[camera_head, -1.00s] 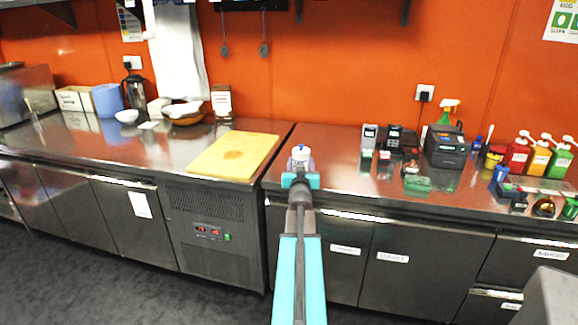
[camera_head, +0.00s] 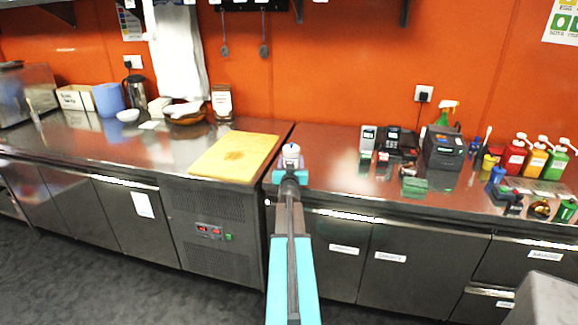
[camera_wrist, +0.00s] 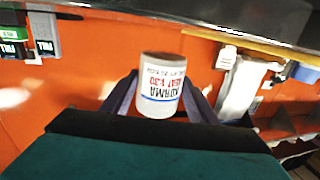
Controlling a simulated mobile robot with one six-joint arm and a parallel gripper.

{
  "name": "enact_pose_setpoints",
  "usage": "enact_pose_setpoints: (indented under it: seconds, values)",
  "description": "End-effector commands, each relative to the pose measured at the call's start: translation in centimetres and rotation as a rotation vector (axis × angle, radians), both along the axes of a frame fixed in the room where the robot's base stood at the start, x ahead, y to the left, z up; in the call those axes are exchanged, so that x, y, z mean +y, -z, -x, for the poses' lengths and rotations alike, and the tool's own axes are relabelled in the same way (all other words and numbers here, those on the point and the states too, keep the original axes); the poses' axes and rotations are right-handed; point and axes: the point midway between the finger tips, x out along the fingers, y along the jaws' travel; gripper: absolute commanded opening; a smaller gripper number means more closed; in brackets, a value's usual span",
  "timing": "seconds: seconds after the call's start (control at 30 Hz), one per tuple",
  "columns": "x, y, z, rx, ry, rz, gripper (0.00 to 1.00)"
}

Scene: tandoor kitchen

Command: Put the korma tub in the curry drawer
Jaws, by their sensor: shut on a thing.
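The korma tub (camera_wrist: 160,86) is a small white tub with a printed label reading KORMA, upside down in the wrist view. In the head view the tub (camera_head: 291,153) shows as a small white shape above the end of my arm. My gripper (camera_head: 290,168) is shut on the tub, with a dark finger on each side of it in the wrist view. It holds the tub by the front left of the right-hand counter. Dark drawer fronts (camera_head: 410,280) with white labels line that counter. The label text is too small to read surely, and these fronts look shut.
The right-hand counter (camera_head: 330,150) has a clear patch near the tub. Card terminals (camera_head: 400,143), a printer (camera_head: 443,148) and sauce bottles (camera_head: 535,160) stand farther right. A yellow cutting board (camera_head: 235,156) lies to the left. A grey block (camera_head: 548,300) is at lower right.

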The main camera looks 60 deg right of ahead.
Motion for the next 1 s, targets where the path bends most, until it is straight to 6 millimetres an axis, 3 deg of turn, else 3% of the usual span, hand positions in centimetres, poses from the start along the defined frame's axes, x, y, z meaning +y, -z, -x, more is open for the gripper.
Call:
enact_pose_setpoints:
  seconds: [0.27, 0.53, 0.7, 1.0]
  values:
    - [-0.1, -0.1, -0.2, -0.001, 0.000, 0.002, 0.23]
    - [-0.9, -0.1, -1.7, -0.001, 0.001, 0.002, 0.23]
    - [-0.8, 1.8, -1.6, 0.001, 0.001, 0.001, 0.23]
    - [-0.7, 3.2, -1.6, -0.001, 0.001, 0.002, 0.23]
